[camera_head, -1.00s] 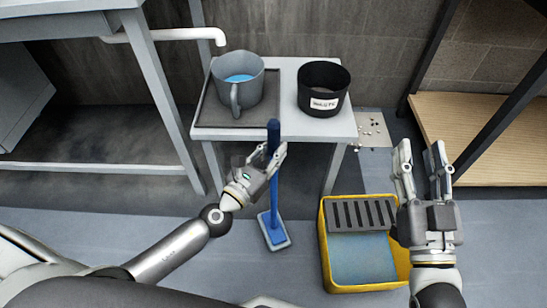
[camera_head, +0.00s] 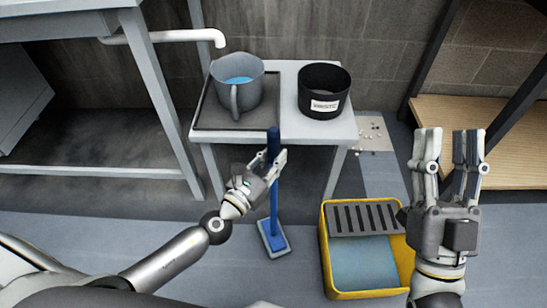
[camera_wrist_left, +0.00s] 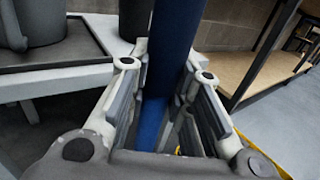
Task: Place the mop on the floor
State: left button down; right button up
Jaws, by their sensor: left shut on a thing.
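The mop (camera_head: 274,205) has a blue upright handle and a flat blue head with a pale edge. The head is at floor level in front of the small table; I cannot tell whether it touches the floor. My left gripper (camera_head: 272,162) is shut around the upper handle, below its top end. In the left wrist view the blue handle (camera_wrist_left: 172,45) stands between the two fingers of the left gripper (camera_wrist_left: 163,85). My right gripper (camera_head: 447,150) is open and empty, fingers pointing up the picture, to the right of the yellow bucket.
A yellow bucket (camera_head: 327,270) with a grey slotted wringer and blue water stands right of the mop. The small table (camera_head: 285,125) behind holds a tray with a grey pitcher (camera_head: 237,88) and a black pot (camera_head: 324,90). Pale bits (camera_head: 370,135) lie on the floor by the shelf.

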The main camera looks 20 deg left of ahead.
pick_arm(q)
jog(key=c, duration=1.3)
grip_release()
